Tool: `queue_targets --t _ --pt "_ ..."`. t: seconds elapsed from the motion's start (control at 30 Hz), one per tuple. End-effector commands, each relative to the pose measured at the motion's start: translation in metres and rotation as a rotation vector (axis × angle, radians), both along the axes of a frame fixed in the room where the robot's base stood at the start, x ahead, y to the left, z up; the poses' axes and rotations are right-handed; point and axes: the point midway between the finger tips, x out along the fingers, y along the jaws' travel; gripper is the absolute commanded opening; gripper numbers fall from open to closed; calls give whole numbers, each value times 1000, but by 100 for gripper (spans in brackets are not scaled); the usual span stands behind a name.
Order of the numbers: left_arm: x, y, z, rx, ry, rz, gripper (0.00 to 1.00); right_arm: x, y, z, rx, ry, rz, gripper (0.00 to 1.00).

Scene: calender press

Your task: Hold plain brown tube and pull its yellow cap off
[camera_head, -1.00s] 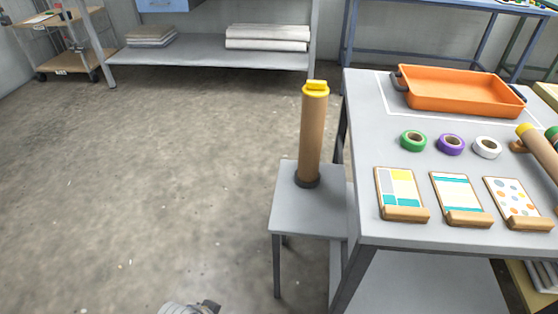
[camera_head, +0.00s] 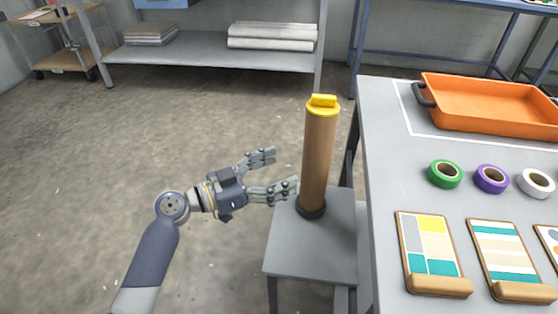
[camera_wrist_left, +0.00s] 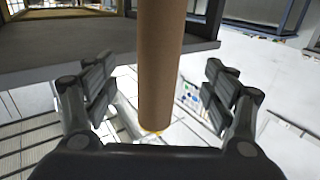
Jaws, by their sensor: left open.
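The plain brown tube (camera_head: 318,160) stands upright on a small grey stand (camera_head: 285,250), its foot in a dark round base (camera_head: 311,209). Its yellow cap (camera_head: 323,105) is on the top end. My left gripper (camera_head: 280,171) is open and empty, just left of the tube, its fingers pointing toward it. In the left wrist view the brown tube (camera_wrist_left: 158,60) shows between the two spread fingers of the left gripper (camera_wrist_left: 160,84), with no visible contact. A sliver of yellow shows at its lower end there. My right gripper is not in view.
The grey table (camera_head: 385,160) is close on the tube's right. It bears an orange tray (camera_head: 490,122), green (camera_head: 444,174), purple (camera_head: 491,179) and white (camera_head: 537,183) tape rolls, and patterned boards (camera_head: 432,245). Open floor (camera_head: 110,170) lies to the left.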

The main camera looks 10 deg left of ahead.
Motion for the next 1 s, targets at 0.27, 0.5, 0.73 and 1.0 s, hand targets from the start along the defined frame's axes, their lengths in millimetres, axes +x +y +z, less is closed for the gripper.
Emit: queue_targets --t 0.27,0.5,0.73,1.0 --pt "21 -28 2 -5 -1 0 77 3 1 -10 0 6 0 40" --pt "46 -64 1 -5 0 -1 77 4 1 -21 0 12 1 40" --pt "60 -83 0 -2 1 0 77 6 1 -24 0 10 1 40" --pt "63 -87 0 0 0 0 77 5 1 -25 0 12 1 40"
